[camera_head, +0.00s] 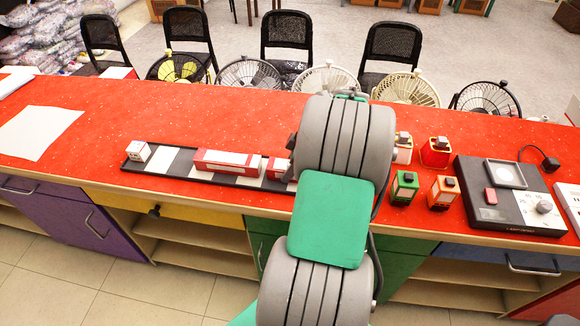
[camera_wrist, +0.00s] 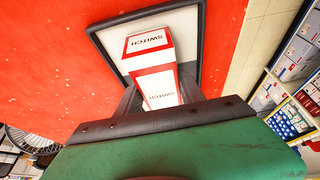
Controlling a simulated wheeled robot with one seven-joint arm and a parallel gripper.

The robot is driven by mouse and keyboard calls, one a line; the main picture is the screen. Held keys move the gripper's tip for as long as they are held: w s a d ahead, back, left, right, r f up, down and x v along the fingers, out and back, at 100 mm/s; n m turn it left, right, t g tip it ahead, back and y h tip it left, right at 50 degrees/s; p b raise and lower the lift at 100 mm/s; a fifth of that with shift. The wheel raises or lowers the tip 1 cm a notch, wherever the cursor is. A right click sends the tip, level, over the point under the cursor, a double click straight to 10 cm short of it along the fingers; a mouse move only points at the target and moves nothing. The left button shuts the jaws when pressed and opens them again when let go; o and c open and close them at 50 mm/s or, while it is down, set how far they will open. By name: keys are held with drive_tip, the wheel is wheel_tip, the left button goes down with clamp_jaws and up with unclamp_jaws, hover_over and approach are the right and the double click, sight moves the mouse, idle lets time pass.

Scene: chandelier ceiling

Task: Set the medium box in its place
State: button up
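The medium box is the red-and-white box (camera_head: 278,168) by the right part of the black tray (camera_head: 215,178); my arm hides its right side. In the wrist view the box (camera_wrist: 158,88) shows white faces with red edges and the word SWITCH. My gripper (camera_wrist: 157,78) has a dark finger against each side of it and appears shut on it. The box is at the tray's white-floored end, inside the black rim (camera_wrist: 107,52); whether it rests on the floor I cannot tell. In the head view my arm hides the gripper.
A small white box (camera_head: 137,150) and a long red-and-white box (camera_head: 227,163) stand in the tray, with white slots bare. The red counter (camera_head: 120,115) is mostly clear at left, beside white paper (camera_head: 38,132).

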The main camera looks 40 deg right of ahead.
drive_tip(key=o, duration=0.5)
drive_tip(key=shift+c, duration=0.2)
drive_tip(key=shift+r, duration=0.1)
drive_tip(key=v, duration=1.2)
drive_tip(key=w+a+r+m+h, duration=0.1)
drive_tip(key=w+a+m, duration=0.15)
drive_tip(key=a, duration=0.75)
drive_tip(key=w+a+r+m, duration=0.1)
drive_tip(key=w+a, duration=0.2)
drive_tip(key=a, duration=0.7)
drive_tip(key=s+a+f+m+h, duration=0.1)
drive_tip(key=s+a+f+m, duration=0.1)
drive_tip(key=s+a+m, duration=0.2)
drive_tip(key=s+a, duration=0.3)
drive_tip(key=a, duration=0.3)
drive_tip(key=shift+h+p, duration=0.3)
drive_tip(key=shift+s+a, duration=0.1)
